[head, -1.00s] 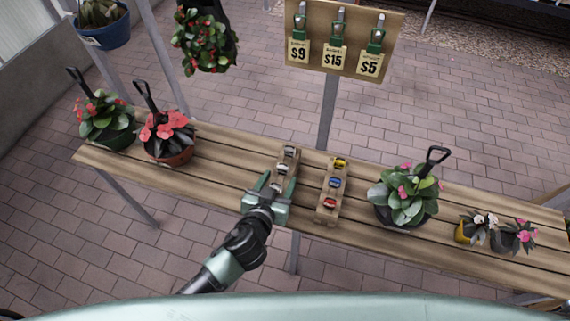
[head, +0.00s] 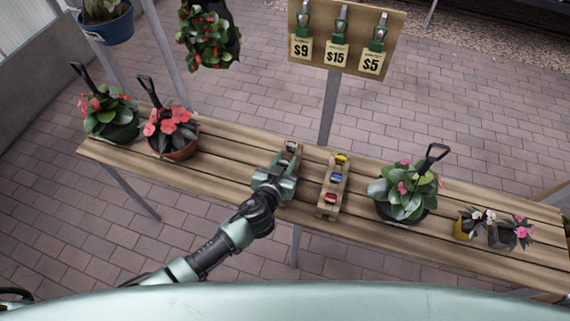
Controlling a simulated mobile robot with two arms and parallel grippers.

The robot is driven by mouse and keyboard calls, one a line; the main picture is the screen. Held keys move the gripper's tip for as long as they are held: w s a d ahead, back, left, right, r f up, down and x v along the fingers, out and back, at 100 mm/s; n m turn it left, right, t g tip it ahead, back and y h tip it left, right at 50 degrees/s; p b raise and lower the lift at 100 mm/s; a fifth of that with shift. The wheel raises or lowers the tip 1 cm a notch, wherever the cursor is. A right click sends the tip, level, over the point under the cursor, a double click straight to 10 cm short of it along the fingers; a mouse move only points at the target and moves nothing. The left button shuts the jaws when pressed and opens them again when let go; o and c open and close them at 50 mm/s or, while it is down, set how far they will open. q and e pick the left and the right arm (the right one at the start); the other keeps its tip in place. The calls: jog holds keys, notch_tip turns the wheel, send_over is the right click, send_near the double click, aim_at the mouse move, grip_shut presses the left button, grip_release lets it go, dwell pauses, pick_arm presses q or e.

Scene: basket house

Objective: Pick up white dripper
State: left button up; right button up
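A small wooden rack (head: 297,158) on the bench holds small pale and grey items in a row. One whitish-grey item (head: 291,147) shows at its far end. My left gripper (head: 281,167) is over the middle and near part of this rack, pointing away from me. Its two fingers look apart, one on each side of the rack. The gripper covers the nearer items, so I cannot tell whether it touches one. Which item is the white dripper is too small to tell. My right gripper is out of view.
A second rack (head: 325,211) just right holds yellow, blue and red items. Potted plants stand on the slatted bench (head: 230,150): red-flowered ones left, a large pink-flowered one (head: 405,190) and small pots right. A price board (head: 347,37) on a post rises behind.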

pick_arm(q)
jog(key=shift+c, duration=0.5)
jog(key=shift+r, duration=0.5)
notch_tip(320, 180, up, 19)
jog(key=p, duration=0.1)
